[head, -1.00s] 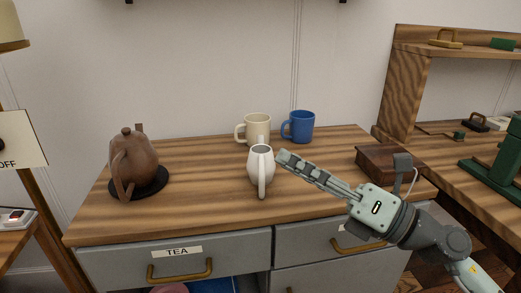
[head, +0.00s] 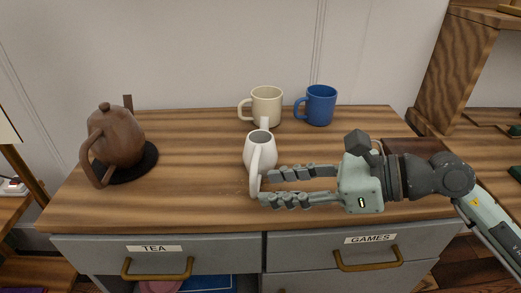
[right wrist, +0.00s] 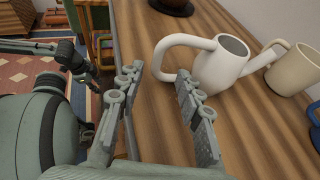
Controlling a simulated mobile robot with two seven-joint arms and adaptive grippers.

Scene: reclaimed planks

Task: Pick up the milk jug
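The white milk jug (head: 260,152) stands upright on the wooden cabinet top, its handle toward me. In the right wrist view the jug (right wrist: 222,68) shows its open top, and its looped handle is just beyond my fingertips. My right gripper (head: 266,188) is open, with its fingertips beside the handle's lower part. In the right wrist view (right wrist: 157,78) the fingers are wide apart with nothing held. I cannot tell whether a finger touches the handle. Part of my left arm, with what seems to be its gripper (right wrist: 85,78), shows small and dark in the right wrist view.
A cream mug (head: 267,106) and a blue mug (head: 320,105) stand behind the jug. A brown teapot (head: 117,137) sits on a dark round mat at left. A brown box (head: 410,146) is partly behind my right arm. The cabinet top between teapot and jug is clear.

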